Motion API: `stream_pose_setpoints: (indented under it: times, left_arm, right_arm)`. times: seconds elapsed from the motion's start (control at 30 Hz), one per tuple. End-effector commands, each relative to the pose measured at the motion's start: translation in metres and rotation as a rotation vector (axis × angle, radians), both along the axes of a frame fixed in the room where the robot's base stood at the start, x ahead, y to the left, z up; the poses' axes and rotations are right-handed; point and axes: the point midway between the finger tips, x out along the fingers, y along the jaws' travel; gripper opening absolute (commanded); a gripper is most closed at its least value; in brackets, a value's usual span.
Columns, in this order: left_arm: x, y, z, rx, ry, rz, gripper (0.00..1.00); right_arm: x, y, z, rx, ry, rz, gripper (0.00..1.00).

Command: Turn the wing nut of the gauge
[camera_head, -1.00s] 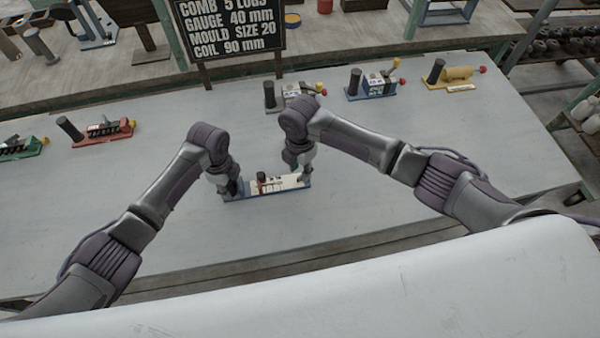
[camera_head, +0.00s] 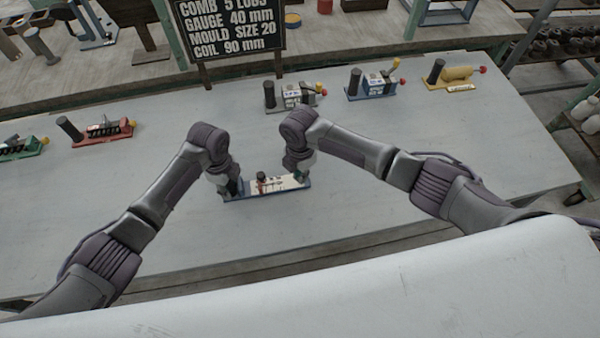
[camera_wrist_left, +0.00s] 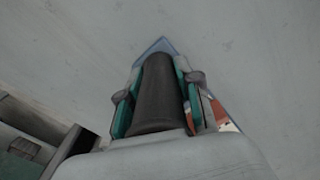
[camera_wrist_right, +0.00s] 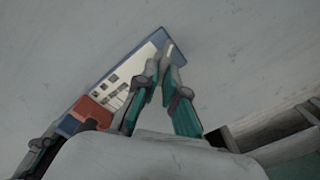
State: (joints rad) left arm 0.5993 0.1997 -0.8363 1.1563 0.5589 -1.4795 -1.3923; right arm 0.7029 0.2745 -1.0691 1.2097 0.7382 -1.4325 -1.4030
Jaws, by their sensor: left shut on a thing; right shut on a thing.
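The gauge (camera_head: 263,186) lies on the grey table, a narrow blue base with a white scale plate and a red slider with a dark knob (camera_head: 261,177). My left gripper (camera_head: 231,188) is shut on the dark upright handle (camera_wrist_left: 155,95) at the gauge's left end. My right gripper (camera_head: 302,179) is at the right end; in the right wrist view its fingertips (camera_wrist_right: 167,62) are closed together on a small pale grey piece (camera_wrist_right: 168,48), which appears to be the wing nut. The fingers hide most of it. The scale plate (camera_wrist_right: 115,85) and red slider (camera_wrist_right: 92,112) show beside them.
Similar devices stand farther back: grey (camera_head: 292,97), blue (camera_head: 375,86), yellow (camera_head: 455,78), red (camera_head: 103,131) and green (camera_head: 20,147). A black sign (camera_head: 230,25) stands behind the table. The tabletop (camera_head: 420,140) around the gauge is clear.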

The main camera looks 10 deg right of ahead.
Motion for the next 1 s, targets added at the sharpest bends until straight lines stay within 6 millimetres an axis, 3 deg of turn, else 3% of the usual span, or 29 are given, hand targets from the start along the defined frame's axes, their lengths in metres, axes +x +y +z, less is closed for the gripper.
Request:
stream_pose_setpoints:
  times: [0.37,1.0]
  left_arm:
    - [0.0004,-0.0001,0.0004,0.0,-0.001,0.001,0.0]
    - [0.0,-0.0001,0.0002,0.0,0.0,0.0,0.0]
  right_arm:
    - [0.0015,0.001,0.0005,0.0,-0.001,-0.1,0.0]
    - [0.0081,0.0032,0.0006,0.001,0.0,-0.671,0.0]
